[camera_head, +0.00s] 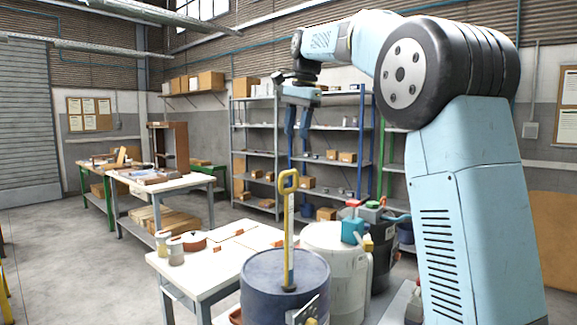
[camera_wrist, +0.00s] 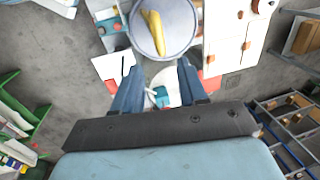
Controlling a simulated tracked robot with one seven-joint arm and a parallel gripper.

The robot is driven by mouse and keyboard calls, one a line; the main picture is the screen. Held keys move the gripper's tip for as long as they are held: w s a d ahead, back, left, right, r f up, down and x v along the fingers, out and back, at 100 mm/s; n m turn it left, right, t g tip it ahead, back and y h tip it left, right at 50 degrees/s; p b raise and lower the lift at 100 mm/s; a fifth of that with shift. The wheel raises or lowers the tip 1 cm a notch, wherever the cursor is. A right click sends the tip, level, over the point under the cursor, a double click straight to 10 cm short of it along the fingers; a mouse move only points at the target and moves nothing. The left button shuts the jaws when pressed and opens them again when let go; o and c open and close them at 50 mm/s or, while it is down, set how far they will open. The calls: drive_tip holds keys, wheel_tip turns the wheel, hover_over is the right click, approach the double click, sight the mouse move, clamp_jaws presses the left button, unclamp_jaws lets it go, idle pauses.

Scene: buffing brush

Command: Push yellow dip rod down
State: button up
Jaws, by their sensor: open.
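The yellow dip rod (camera_head: 288,235) stands upright in the top of a dark blue drum (camera_head: 285,305), with its looped handle at the top. It also shows from above in the wrist view (camera_wrist: 154,32), over the round grey drum top (camera_wrist: 178,14). My gripper (camera_head: 297,143) points down, open and empty, with its fingertips higher in the picture than the handle. In the wrist view my two fingers (camera_wrist: 159,68) are spread apart, with the rod beyond their tips and apart from them. The rod's lower end is hidden inside the drum.
A white drum (camera_head: 325,250) and a dark container with coloured tops (camera_head: 380,235) stand right of the blue drum. A white table (camera_head: 205,265) with small cans (camera_head: 175,250) is to its left. Shelving (camera_head: 255,150) stands behind. Open floor lies at left.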

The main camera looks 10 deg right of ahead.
drive_tip(key=f, duration=0.3)
drive_tip(key=w+a+f, duration=0.1)
drive_tip(key=f, duration=0.6)
drive_tip(key=shift+w+a+f, duration=0.25)
drive_tip(key=shift+f, duration=0.15)
clamp_jaws()
